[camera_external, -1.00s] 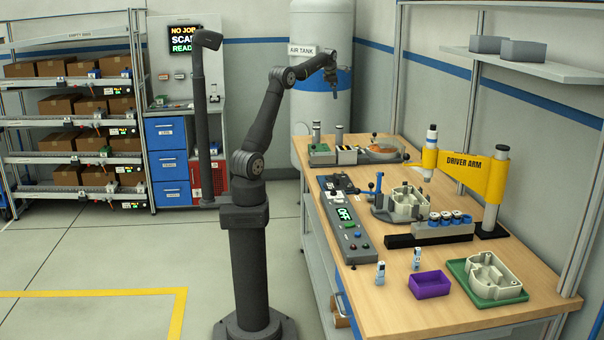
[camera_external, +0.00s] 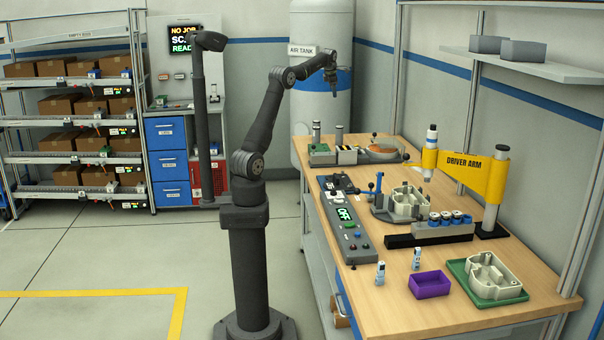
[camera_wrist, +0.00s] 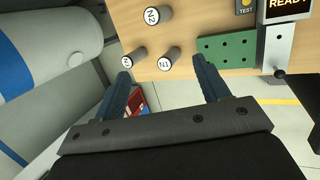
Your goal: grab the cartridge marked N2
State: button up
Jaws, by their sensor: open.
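The cartridge marked N2 (camera_wrist: 152,15) is a dark cylinder with a white lettered top, near the top edge of the wrist view. A cartridge marked N1 (camera_wrist: 164,64) stands nearer, and a third cartridge (camera_wrist: 127,62) with a hard-to-read mark stands to its left. My gripper (camera_wrist: 160,67) is open and empty; its fingers spread to either side of the N1 top in the picture. N2 shows beyond the fingertips. In the external view my gripper (camera_external: 335,88) is high above the bench's far end, where small cylinders (camera_external: 316,131) stand; their marks are unreadable there.
A green plate with holes (camera_wrist: 226,48) and a device with a lit READY screen (camera_wrist: 288,6) lie to the right in the wrist view. The air tank (camera_external: 319,115) stands close behind my gripper. The yellow driver arm (camera_external: 470,173) rises farther along the bench.

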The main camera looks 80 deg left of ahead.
jog(key=f+m, duration=0.1)
jog(key=m, duration=0.1)
jog(key=m+t, duration=0.3)
jog(key=m, duration=2.4)
send_near(339, 134)
jog(key=a+f, duration=0.1)
jog(key=w+a+f, duration=0.1)
jog(key=f, duration=0.1)
jog(key=w+a+f, duration=0.1)
jog(key=a, duration=0.1)
jog(key=shift+w+f, duration=0.2)
jog(key=shift+f, duration=0.15)
jog(key=shift+x, duration=2.7)
jog(key=shift+w+d, duration=0.1)
jog(key=shift+w, duration=0.05)
jog(key=shift+r, duration=0.1)
jog(key=c, duration=1.2)
